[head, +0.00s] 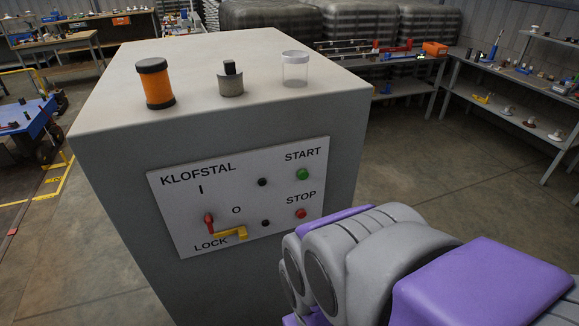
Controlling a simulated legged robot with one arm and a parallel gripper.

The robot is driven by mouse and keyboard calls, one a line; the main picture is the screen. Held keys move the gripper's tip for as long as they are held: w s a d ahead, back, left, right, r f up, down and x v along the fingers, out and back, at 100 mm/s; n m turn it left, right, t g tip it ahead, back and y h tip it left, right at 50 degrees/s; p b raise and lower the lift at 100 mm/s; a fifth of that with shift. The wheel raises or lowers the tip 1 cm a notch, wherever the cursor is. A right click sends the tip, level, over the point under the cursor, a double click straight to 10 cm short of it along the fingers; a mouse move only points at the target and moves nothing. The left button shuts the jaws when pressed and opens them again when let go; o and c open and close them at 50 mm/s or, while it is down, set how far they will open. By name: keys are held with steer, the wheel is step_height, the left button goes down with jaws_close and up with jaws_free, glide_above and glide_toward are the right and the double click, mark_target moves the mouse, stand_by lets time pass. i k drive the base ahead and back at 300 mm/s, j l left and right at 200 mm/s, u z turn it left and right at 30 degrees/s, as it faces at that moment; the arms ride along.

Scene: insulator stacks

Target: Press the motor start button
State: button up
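The green start button (302,174) is on the right of the white control panel (180,215), just below the word START. The panel is on the front of a grey cabinet (110,190). A red stop button (300,213) is below the start button. A red rotary handle (209,222) and a yellow lock piece (232,233) are at the panel's lower left. Two small black knobs (262,182) are left of the buttons. My grey and purple arm fills the lower right, in front of the cabinet. My gripper cannot be seen.
On the cabinet top stand an orange and black cylinder (157,86), a grey piece with a black top (231,85) and a clear jar (295,70). Workbenches (405,88) with parts are behind and at right. The floor (430,165) right of the cabinet is clear.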

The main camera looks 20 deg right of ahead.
mark_target(302, 174)
steer(key=k+l, duration=0.25)
steer(key=k, duration=0.15)
steer(key=k+l+z, duration=0.1)
steer(key=k+l, duration=0.15)
steer(key=k, duration=0.15)
